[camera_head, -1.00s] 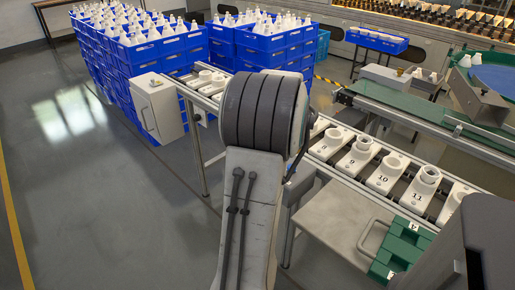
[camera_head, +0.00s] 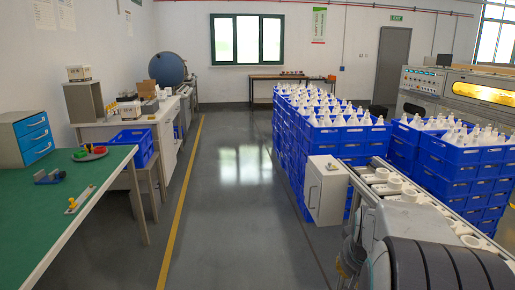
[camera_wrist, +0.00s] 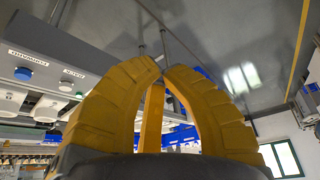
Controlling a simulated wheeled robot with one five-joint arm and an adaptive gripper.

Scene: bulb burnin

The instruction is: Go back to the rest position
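My gripper (camera_wrist: 163,65) shows in the wrist view, its yellow fingers curving in until their tips almost meet. Nothing shows held between them. The wrist view is turned upside down, with the floor at the top and the window at the lower right.
Stacks of blue crates (camera_head: 300,160) with white bulbs stand right of centre. A white box (camera_head: 326,190) sits at the conveyor's end. A green-topped bench (camera_head: 50,215) is at the left. The grey floor (camera_head: 235,220) between is open. A labelled panel (camera_wrist: 45,70) is near my gripper in the wrist view.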

